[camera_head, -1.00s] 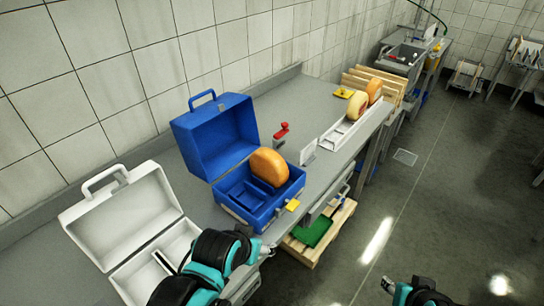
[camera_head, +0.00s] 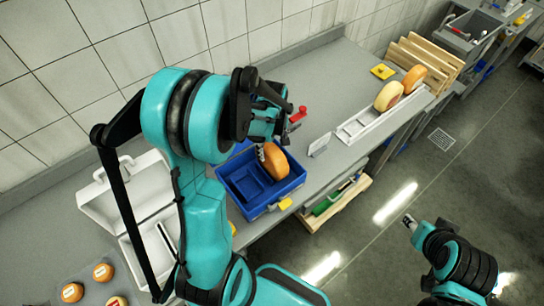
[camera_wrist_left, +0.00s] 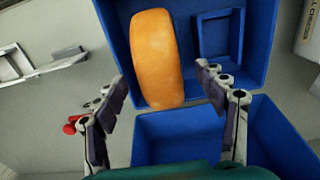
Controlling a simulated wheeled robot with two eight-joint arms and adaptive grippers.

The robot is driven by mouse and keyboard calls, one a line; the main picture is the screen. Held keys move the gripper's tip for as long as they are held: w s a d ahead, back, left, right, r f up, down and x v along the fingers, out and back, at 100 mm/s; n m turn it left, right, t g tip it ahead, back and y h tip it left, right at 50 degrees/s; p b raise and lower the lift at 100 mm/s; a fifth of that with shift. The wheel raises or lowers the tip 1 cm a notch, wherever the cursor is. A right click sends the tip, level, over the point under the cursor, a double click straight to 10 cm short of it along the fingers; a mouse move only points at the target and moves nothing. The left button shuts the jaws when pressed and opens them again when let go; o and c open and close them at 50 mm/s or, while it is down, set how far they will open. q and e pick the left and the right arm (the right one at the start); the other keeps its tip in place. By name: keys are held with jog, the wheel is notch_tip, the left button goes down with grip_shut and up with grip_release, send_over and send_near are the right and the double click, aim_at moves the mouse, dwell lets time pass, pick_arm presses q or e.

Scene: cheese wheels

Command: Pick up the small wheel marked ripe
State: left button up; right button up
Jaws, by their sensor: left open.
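A thick orange cheese wheel (camera_head: 275,161) stands on edge in the blue case (camera_head: 250,210). My left gripper (camera_head: 262,153) is over the case beside this wheel. In the left wrist view the open fingers (camera_wrist_left: 160,82) point at the wheel (camera_wrist_left: 157,60), with nothing held between them. Small orange wheels with pale labels, one at the back (camera_head: 103,272), one at left (camera_head: 72,292) and one cut off by the lower edge (camera_head: 116,301), lie on a grey tray at lower left. Their labels are too small to read. My right gripper (camera_head: 409,222) is over the floor; its jaws are unclear.
An open white case (camera_head: 130,195) stands left of the blue one, partly behind my left arm. More wheels (camera_head: 388,96) stand on a white rack (camera_head: 355,127) near wooden boards.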

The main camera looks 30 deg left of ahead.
pick_arm(q)
jog(key=f, duration=0.6)
jog(key=shift+w+a+b, duration=0.3)
jog(key=shift+b, duration=0.05)
jog(key=shift+s+f, duration=0.15)
jog(key=shift+f, duration=0.35)
grip_shut()
jog(key=shift+r, duration=0.2)
